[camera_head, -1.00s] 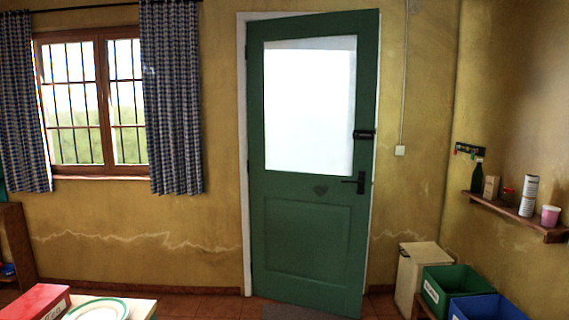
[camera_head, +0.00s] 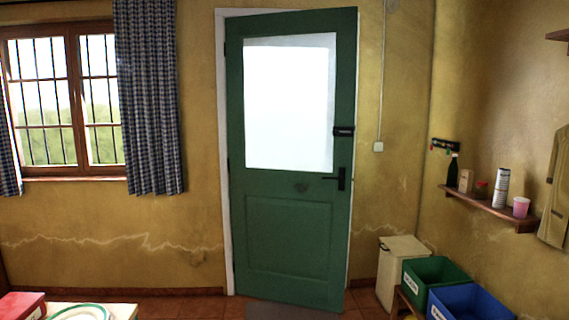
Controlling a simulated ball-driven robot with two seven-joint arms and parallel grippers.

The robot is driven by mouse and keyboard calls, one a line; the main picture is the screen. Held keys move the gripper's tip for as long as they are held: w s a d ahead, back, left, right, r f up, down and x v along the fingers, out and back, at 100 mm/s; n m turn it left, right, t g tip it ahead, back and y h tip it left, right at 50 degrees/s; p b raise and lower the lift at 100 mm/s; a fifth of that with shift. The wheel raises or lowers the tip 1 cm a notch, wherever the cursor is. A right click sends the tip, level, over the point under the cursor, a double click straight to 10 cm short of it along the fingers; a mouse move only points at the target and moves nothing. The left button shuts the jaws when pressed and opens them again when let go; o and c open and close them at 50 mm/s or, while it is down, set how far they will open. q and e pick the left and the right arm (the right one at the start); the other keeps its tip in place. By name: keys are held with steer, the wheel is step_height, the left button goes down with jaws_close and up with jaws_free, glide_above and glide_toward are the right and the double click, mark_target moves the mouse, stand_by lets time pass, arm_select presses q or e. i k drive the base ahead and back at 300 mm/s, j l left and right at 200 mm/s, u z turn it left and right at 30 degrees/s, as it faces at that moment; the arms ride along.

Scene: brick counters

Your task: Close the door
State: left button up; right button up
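The green door (camera_head: 290,235) with a frosted white window pane (camera_head: 289,100) stands in the middle of the far wall. It is hinged on its left side and stands slightly ajar, its right edge swung out into the room from the white frame (camera_head: 223,160). A black lever handle (camera_head: 339,179) sits near its right edge, with a black lock box (camera_head: 343,131) above it. Neither of my grippers shows in the view.
A cream bin (camera_head: 400,262), a green crate (camera_head: 434,272) and a blue crate (camera_head: 468,302) stand at the right. A wall shelf (camera_head: 487,208) holds several small items. A table corner (camera_head: 120,311) with a red box (camera_head: 22,306) is at lower left. The floor before the door looks clear.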

mark_target(290, 229)
steer(key=i+u, duration=0.15)
steer(key=i, duration=1.05)
